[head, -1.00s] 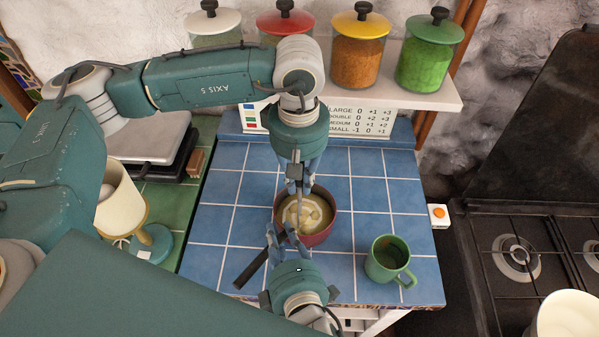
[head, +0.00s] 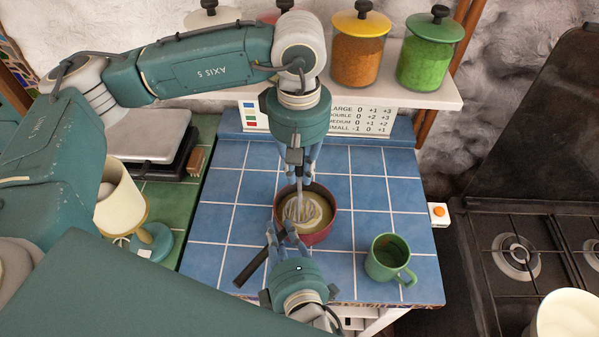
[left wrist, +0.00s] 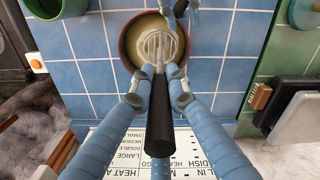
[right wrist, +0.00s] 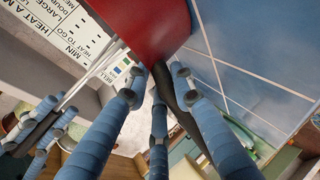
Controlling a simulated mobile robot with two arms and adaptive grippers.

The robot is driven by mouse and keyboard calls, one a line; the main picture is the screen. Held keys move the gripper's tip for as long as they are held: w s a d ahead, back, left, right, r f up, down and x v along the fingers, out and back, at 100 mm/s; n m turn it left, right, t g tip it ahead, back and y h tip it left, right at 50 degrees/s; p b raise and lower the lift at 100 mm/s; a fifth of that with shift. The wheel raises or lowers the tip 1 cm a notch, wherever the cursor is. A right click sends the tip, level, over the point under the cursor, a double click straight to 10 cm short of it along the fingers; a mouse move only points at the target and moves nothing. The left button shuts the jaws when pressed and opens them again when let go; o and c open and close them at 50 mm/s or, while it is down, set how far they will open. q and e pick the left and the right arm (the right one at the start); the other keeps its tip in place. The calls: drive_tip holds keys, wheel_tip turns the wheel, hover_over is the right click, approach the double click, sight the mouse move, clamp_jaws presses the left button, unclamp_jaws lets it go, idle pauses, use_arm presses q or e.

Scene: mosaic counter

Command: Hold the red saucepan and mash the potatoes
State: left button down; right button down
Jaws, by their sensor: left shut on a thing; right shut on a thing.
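The red saucepan (head: 332,226) sits on the blue tiled counter with pale yellow mash (head: 321,203) inside. My right gripper (head: 281,234) is shut on its black handle (head: 251,268) at the pan's near-left side; the handle also shows in the right wrist view (right wrist: 183,112) beside the red pan wall (right wrist: 135,25). My left gripper (head: 300,165) is above the pan, shut on the black handle (left wrist: 160,122) of the masher. The masher's metal wire head (left wrist: 158,45) is at the pan's opening over the mash; I cannot tell whether it touches the potatoes.
A green mug (head: 386,258) stands to the right of the pan. A stove (head: 515,255) lies further right. A shelf (head: 425,97) with lidded jars is behind. A lamp-like cream object (head: 120,197) stands at left. Blue tiles left of the pan are clear.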

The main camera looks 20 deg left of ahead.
use_arm(q)
drive_tip(key=shift+d, duration=0.1)
use_arm(e)
drive_tip(key=shift+s+f, duration=0.1)
drive_tip(key=shift+f, duration=0.05)
use_arm(q)
drive_tip(key=shift+d, duration=1)
drive_tip(key=shift+f, duration=2.25)
drive_tip(key=shift+r, duration=2.25)
wheel_tip(320, 180, up, 8)
drive_tip(key=shift+r, duration=0.2)
